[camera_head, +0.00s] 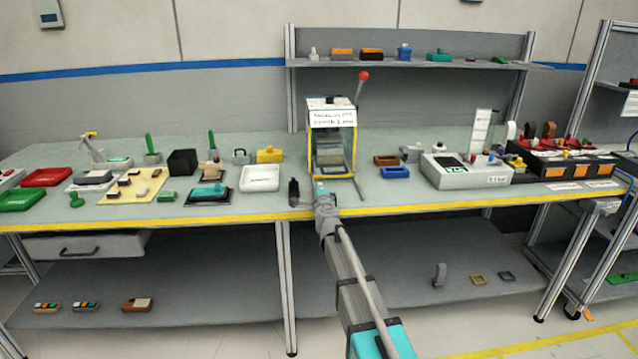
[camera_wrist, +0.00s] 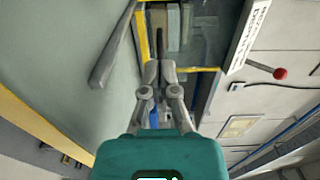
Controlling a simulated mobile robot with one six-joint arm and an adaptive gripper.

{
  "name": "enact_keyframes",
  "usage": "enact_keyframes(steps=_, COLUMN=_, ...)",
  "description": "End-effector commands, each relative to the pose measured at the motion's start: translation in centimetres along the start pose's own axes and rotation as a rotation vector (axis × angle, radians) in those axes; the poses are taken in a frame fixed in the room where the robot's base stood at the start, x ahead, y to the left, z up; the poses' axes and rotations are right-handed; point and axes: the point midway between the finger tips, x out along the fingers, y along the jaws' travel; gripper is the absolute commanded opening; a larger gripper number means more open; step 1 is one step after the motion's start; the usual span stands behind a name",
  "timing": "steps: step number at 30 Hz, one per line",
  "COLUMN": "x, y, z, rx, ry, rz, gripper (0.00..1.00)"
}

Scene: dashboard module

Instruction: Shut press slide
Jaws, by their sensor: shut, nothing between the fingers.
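The press (camera_head: 332,112) stands mid-table, a clear-walled box with a yellow frame, white label and red-knobbed lever (camera_head: 363,76). It also shows, turned sideways, at the top of the wrist view (camera_wrist: 203,45). Grey and tan blocks (camera_wrist: 173,27) show inside its frame, perhaps part of the slide; how far the slide is out I cannot tell. My gripper (camera_wrist: 160,66) is shut and empty, at the press's lower front; it also shows in the head view (camera_head: 320,186). A thin dark bar (camera_wrist: 160,42) lies just beyond the fingertips; contact is unclear.
A grey bar (camera_wrist: 112,55) lies low beside the press front. A black object (camera_head: 294,192) and white tray (camera_head: 260,179) stand left. Blue (camera_head: 395,173) and brown (camera_head: 386,160) trays and a grey control box (camera_head: 465,172) stand right. The yellow table edge (camera_head: 240,217) runs in front.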

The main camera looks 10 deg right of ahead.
Motion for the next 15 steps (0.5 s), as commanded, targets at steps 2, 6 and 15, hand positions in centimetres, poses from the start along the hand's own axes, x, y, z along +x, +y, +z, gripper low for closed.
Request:
enact_keyframes(steps=2, x=-1.1, y=0.0, z=0.0, rx=0.0, ry=0.0, rz=0.0, gripper=0.0)
enact_keyframes(steps=6, x=-1.7, y=0.0, z=-0.1, rx=0.0, ry=0.001, rz=0.0, gripper=0.0)
enact_keyframes(steps=15, x=-1.9, y=0.0, z=-0.1, rx=0.0, ry=0.002, rz=0.0, gripper=0.0)
